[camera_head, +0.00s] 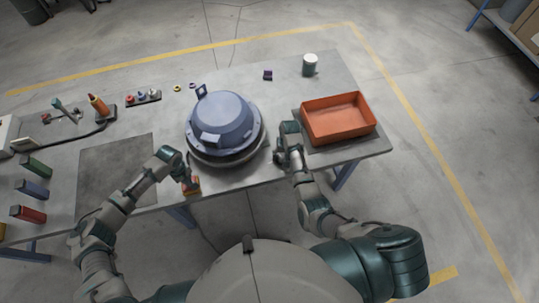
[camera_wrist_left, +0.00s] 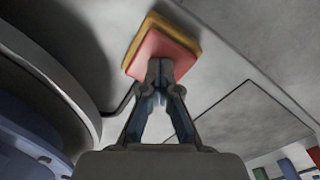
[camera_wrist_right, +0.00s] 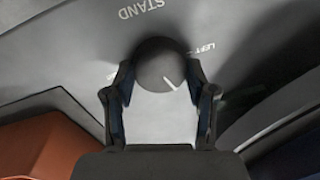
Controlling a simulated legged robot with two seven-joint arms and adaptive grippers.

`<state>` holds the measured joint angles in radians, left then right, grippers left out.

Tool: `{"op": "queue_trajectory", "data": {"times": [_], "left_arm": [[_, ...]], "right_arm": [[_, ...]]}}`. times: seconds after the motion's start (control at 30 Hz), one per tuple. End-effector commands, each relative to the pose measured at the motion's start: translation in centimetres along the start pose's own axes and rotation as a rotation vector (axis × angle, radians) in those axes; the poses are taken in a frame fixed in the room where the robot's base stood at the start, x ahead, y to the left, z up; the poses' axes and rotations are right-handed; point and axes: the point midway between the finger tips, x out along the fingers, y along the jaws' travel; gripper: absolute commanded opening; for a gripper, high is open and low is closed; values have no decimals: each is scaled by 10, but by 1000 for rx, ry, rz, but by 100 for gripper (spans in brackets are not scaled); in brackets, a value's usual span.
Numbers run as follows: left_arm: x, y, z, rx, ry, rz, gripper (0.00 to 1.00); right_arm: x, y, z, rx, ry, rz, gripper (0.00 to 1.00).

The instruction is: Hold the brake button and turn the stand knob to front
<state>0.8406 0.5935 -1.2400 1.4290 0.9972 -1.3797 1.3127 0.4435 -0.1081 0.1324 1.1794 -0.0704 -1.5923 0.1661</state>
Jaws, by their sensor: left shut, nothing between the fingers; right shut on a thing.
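The brake button is a red pad (camera_wrist_left: 183,52) on a yellow base at the table's front edge; it also shows in the head view (camera_head: 193,188). My left gripper (camera_head: 187,181) is shut and empty, its fingertips (camera_wrist_left: 159,67) against the red pad. How far the pad is pressed cannot be told. The stand knob (camera_wrist_right: 155,62) is dark and round with a white pointer line, beside the words STAND and LEFT. The pointer slants down and slightly right in the right wrist view. My right gripper (camera_wrist_right: 161,92) is shut on the knob's sides; it hides the knob in the head view (camera_head: 280,157).
A blue-grey hood (camera_head: 222,115) sits on the round stand (camera_head: 230,160) between my grippers. An orange bin (camera_head: 337,132) stands right of my right gripper. A dark mat (camera_head: 108,165) lies left. Several coloured blocks and tools line the table's left side.

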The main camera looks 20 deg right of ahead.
Motion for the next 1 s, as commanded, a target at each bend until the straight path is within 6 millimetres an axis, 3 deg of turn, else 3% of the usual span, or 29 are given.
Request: {"op": "queue_trajectory", "data": {"times": [0.4, 1.0], "left_arm": [[3, -3, 0, -2, -1, -7, 0], [3, -3, 0, -2, 0, -7, 0]], "right_arm": [[0, 2, 1, 269, 22, 1, 21], [0, 3, 1, 347, 29, 2, 21]]}}
